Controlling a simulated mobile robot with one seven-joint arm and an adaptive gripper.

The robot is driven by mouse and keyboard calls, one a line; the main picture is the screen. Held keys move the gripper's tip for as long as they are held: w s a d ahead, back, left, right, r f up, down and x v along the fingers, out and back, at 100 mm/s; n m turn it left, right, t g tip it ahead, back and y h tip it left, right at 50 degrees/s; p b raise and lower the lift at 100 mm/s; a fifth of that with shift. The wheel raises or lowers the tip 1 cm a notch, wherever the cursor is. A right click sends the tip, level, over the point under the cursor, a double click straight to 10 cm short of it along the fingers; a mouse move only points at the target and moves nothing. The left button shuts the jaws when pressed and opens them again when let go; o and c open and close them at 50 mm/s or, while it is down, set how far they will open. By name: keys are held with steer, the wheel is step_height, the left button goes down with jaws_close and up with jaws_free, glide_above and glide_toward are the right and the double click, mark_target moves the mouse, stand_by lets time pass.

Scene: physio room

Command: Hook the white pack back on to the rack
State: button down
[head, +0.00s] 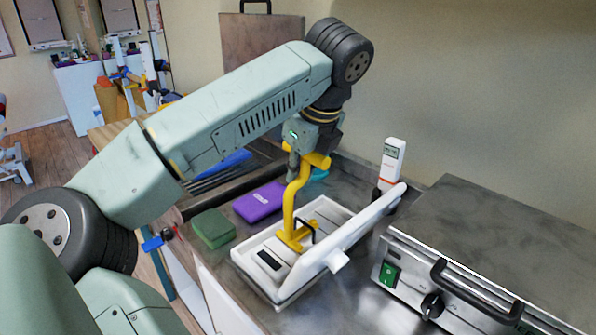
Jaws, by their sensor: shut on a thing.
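My gripper (308,160) is above the counter, shut on the upper end of a yellow bent tool (291,202). The tool's foot reaches down over a shallow white tray-like body (247,258), close to a small black loop. I cannot tell whether the foot touches the loop. A long white slab (350,236) with a short peg stands tilted along the right side of the white body. No separate white pack or rack can be made out clearly; the white body or slab may be one of them.
A metal unit (480,240) with a black handle and green switch stands at right. A purple box (260,203) and a green block (212,228) lie left of the white body. A white handheld device (391,162) stands behind. The wall is close at the back.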

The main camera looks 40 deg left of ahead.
steer(key=shift+r+p, duration=0.5)
steer(key=shift+r, duration=1.1)
